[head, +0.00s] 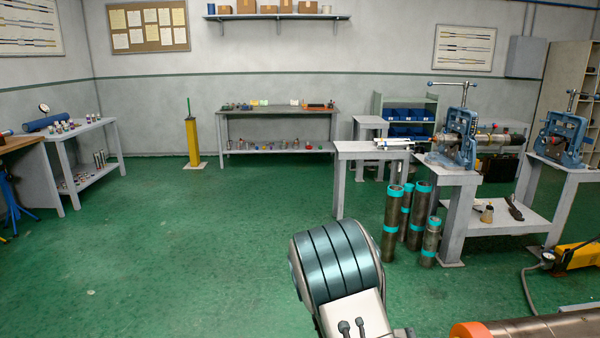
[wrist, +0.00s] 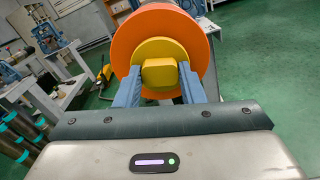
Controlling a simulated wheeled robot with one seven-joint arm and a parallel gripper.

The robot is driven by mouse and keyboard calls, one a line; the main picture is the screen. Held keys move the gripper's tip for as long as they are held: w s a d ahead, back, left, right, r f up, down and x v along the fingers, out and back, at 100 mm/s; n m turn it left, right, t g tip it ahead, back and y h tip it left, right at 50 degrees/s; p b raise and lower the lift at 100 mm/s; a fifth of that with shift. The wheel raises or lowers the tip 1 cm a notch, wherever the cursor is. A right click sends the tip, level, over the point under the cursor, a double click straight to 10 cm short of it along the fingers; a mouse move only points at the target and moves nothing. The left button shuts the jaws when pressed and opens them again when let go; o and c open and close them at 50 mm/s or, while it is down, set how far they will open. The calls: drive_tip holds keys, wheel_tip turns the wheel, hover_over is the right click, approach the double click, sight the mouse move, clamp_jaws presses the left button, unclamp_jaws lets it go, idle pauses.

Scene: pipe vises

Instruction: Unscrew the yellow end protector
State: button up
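The yellow end protector (wrist: 160,48) faces me in the wrist view, a round disc with a square-looking yellow boss (wrist: 160,75) at its middle. A wider orange ring (wrist: 122,42) surrounds it at the end of a pipe. My gripper (wrist: 160,80) has its two blue fingers on either side of the boss, with the tips close against its left and right sides. I cannot tell whether both fingers press on it. In the head view my gripper is not visible, and the yellow protector is not seen there.
In the head view the pipe (head: 545,330) with its orange end (head: 468,330) lies at the lower right. A yellow pump (head: 575,256) with a hose stands behind it. Vise tables (head: 455,178) and upright pipes (head: 393,222) stand to the right. The green floor at left is clear.

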drive_tip(key=o, duration=0.4)
clamp_jaws()
drive_tip(key=shift+r+p, duration=0.1)
drive_tip(key=shift+p, duration=0.25)
drive_tip(key=shift+n, duration=0.3)
drive_tip(key=shift+n+p, duration=1.4)
drive_tip(key=shift+p, duration=0.3)
drive_tip(key=shift+c, duration=1.6)
unclamp_jaws()
clamp_jaws()
